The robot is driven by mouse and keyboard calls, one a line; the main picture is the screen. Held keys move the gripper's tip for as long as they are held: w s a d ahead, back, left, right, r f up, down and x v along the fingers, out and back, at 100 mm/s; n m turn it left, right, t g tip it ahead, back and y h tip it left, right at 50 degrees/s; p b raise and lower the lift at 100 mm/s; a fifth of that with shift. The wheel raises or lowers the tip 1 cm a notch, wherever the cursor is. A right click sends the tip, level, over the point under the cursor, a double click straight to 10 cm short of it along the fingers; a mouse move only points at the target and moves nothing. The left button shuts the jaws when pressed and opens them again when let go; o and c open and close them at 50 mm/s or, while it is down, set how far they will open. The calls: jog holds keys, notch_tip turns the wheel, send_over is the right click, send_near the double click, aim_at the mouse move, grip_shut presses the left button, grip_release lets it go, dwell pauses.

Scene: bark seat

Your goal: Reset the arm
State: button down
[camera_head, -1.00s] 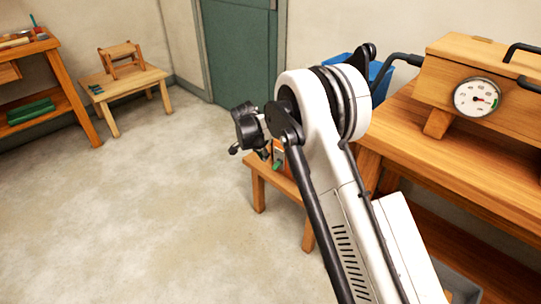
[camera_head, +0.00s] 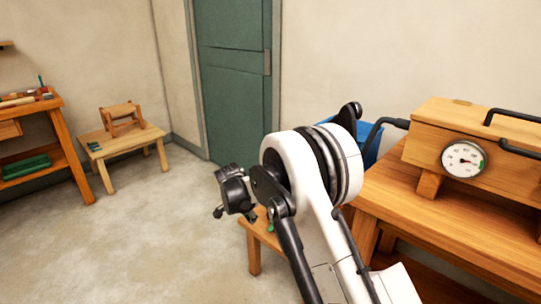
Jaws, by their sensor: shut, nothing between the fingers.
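My white arm (camera_head: 325,235) rises from the bottom of the head view to a rounded joint with dark rings. My gripper (camera_head: 232,212) is the small black end to the left of that joint, seen from behind and partly hidden by the arm. It is shut and holds nothing that I can see.
A wooden workbench (camera_head: 440,215) at right carries a wooden box with a round gauge (camera_head: 462,159) and black handles. A blue bin (camera_head: 367,140) stands behind my arm. A small table (camera_head: 122,140) and a shelf stand at left. The floor between is clear.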

jog(key=s+d+r+n+y+p, duration=0.1)
jog(key=s+d+r, duration=0.4)
jog(key=r, duration=0.5)
jog(key=s+d+r+n+t+p, duration=0.15)
jog(key=s+d+r, duration=0.25)
jog(key=d+r, duration=0.45)
jog(key=s+d+r+n+y+p, duration=0.15)
jog(key=s+d+r, duration=0.3)
jog(key=r, duration=0.65)
jog(key=s+d+r+n+t+p, duration=0.1)
jog(key=s+d, duration=0.3)
jog(key=s, duration=0.5)
jog(key=s+d+r+n+p, duration=0.1)
jog(key=s+d, duration=0.4)
jog(key=s, duration=0.5)
jog(key=s+d+r+n+t+p, duration=0.1)
jog(key=s+d+r+n+p, duration=0.1)
jog(key=s, duration=0.7)
notch_tip(320, 180, up, 3)
jog(key=d+p, duration=0.1)
jog(key=d, duration=0.1)
jog(key=shift+s+d+f+t+p, duration=0.2)
jog(key=shift+d+t+p, duration=0.1)
jog(key=shift+d+t, duration=0.1)
